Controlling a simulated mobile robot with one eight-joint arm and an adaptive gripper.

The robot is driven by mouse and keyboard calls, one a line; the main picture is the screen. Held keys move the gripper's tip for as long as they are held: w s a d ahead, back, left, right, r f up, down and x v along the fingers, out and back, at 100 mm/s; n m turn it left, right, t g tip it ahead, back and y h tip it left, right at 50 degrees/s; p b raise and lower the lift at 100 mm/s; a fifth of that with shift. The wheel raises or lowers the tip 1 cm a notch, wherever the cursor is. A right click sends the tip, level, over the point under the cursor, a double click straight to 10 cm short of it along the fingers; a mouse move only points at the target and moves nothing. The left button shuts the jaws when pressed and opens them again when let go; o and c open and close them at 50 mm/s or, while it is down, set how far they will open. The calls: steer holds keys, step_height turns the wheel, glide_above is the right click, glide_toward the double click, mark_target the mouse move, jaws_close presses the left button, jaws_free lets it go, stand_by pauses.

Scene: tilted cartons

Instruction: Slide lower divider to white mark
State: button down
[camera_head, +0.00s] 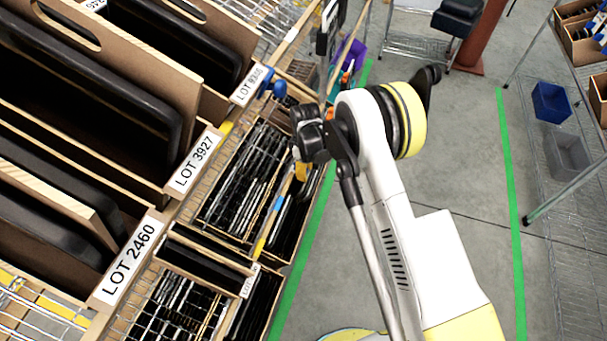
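Tilted cartons stand on a wire rack at the left. The front carton, labelled LOT 2460 (130,260), holds dark panels and a slanting pale wood divider (62,192). Behind it are a carton labelled LOT 3927 (194,162) and another with a LOT label (249,86). On the lower level, tan strips cross among thin dark items; one tan strip (208,262) may be the lower divider. I cannot pick out the white mark from the white labels. My gripper (308,136) appears as a dark shape right of the cartons, apparently above the lower level. Its fingers are unclear.
Blue knobs (272,86) sit at the rack edge near my gripper. Green floor lines (508,190) border open grey floor to the right. A shelf with a blue bin (551,102) and a grey bin (571,151) stands at far right.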

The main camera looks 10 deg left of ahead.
steer(key=shift+w+d, duration=0.25)
steer(key=shift+d, duration=0.05)
steer(key=c, duration=1.1)
jaws_free()
steer(key=shift+w+d, duration=0.1)
steer(key=shift+d, duration=0.05)
steer(key=shift+a+r, duration=0.1)
steer(key=shift+a, duration=0.1)
steer(key=shift+r, duration=0.3)
step_height(320, 180, up, 11)
steer(key=shift+r, duration=0.15)
